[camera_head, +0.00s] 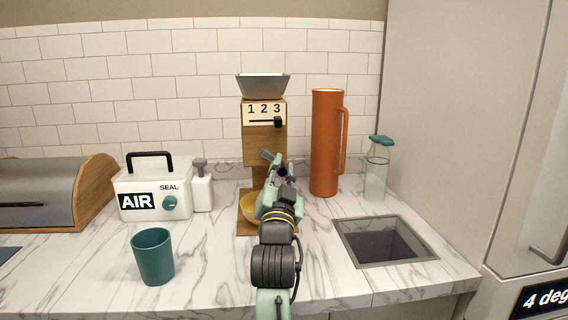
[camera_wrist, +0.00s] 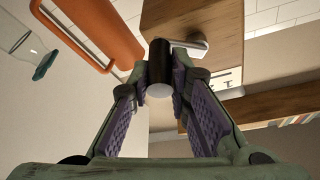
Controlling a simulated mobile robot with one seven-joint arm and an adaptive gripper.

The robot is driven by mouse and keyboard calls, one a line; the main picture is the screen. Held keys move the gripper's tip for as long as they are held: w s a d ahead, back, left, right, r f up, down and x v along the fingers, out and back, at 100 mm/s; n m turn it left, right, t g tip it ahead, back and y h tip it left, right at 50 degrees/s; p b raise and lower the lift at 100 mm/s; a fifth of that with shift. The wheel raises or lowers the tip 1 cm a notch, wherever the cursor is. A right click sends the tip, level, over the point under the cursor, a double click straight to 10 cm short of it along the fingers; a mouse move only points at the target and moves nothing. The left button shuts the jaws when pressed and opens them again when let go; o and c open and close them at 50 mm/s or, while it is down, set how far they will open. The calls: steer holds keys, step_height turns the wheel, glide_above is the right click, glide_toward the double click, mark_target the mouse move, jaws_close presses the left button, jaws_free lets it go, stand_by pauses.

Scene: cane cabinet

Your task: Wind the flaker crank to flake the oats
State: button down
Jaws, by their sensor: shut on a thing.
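The flaker (camera_head: 262,140) is a wooden mill with a metal hopper (camera_head: 263,86) on top and a 1 2 3 scale with a dark slider. It stands against the tiled wall, and its wooden body also shows in the wrist view (camera_wrist: 222,14). My gripper (camera_head: 274,172) is in front of the flaker's lower body. In the wrist view my gripper (camera_wrist: 160,85) is shut on the dark crank knob (camera_wrist: 159,62). The metal crank arm (camera_wrist: 190,42) runs from it across the wood. A yellow bowl (camera_head: 248,209) sits on the flaker's base, partly hidden by my gripper. I cannot see the oats.
An orange jug (camera_head: 325,140) stands close to the flaker's right, with a glass bottle (camera_head: 376,178) beyond. A sink opening (camera_head: 380,242) is at front right.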

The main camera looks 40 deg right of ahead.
steer(key=shift+w+a+f+m+g+b, duration=0.35)
steer(key=shift+a+m+g, duration=0.5)
steer(key=shift+m, duration=1.9)
steer(key=shift+w+a+f+m+g+b, duration=0.15)
steer(key=shift+w+a+m+g, duration=0.3)
steer(key=shift+m+g, duration=1.6)
steer(key=shift+w+a+f+m+g+b, duration=0.3)
steer(key=shift+a+m, duration=0.35)
steer(key=shift+m, duration=2.85)
steer(key=shift+w, duration=0.1)
steer(key=c, duration=1.5)
jaws_free()
steer(key=shift+a, duration=0.1)
steer(key=v, duration=1.2)
steer(key=shift+r, duration=0.15)
